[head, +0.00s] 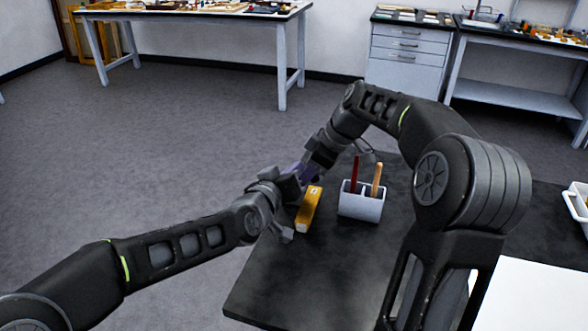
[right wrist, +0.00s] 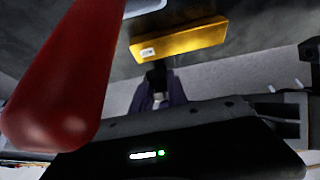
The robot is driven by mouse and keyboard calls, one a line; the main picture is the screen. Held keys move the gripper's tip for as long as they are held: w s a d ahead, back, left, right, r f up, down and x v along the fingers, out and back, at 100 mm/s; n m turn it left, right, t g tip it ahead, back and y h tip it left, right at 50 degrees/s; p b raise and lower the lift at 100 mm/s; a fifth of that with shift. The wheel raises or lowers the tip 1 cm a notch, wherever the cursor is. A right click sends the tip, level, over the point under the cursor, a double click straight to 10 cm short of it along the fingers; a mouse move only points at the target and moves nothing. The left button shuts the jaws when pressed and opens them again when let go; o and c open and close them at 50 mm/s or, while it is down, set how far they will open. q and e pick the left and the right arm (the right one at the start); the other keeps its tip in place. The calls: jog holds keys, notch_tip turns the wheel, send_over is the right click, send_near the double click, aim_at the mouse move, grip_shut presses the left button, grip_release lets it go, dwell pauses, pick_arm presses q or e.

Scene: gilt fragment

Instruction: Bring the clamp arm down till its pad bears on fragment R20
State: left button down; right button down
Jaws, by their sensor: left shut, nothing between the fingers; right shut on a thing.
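A gilt fragment (head: 309,208), a gold bar with a small white label, lies on the dark bench near its left edge. The gilt fragment shows again in the right wrist view (right wrist: 180,38); I cannot read its label. My left gripper (head: 290,187) is shut and empty, just left of the bar. My right gripper (head: 303,170) is shut just beyond the bar's far end, at a purplish part (right wrist: 176,90) mostly hidden by the hands. I cannot make out the clamp arm or its pad clearly, nor whether anything touches the fragment.
A white two-part holder (head: 361,204) stands right of the bar. It holds a red handle (head: 355,173) and an orange handle (head: 377,179), close to my right forearm. A red handle looms large in the right wrist view (right wrist: 65,85). The bench's front left (head: 290,285) is clear.

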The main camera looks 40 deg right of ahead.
pick_arm(q)
jog(key=shift+s+d+f+g, duration=0.2)
jog(key=shift+s+f+g, duration=0.1)
jog(key=shift+s+f, duration=0.25)
pick_arm(e)
jog(key=c, duration=1.6)
grip_release()
pick_arm(q)
jog(key=shift+f, duration=0.15)
pick_arm(e)
jog(key=shift+o, duration=0.6)
jog(key=shift+a+r, duration=0.1)
jog(key=shift+r, duration=0.05)
jog(key=shift+w+a+r, duration=0.1)
jog(key=shift+r, duration=0.1)
pick_arm(q)
jog(key=shift+w+a, duration=0.1)
jog(key=shift+w, duration=0.1)
pick_arm(e)
jog(key=v, duration=0.7)
jog(key=shift+d, duration=0.2)
pick_arm(q)
jog(key=shift+r, duration=0.2)
pick_arm(e)
jog(key=shift+s+d+r, duration=0.1)
jog(key=shift+s+d, duration=0.1)
jog(key=shift+s, duration=0.2)
pick_arm(q)
jog(key=shift+w+r, duration=0.1)
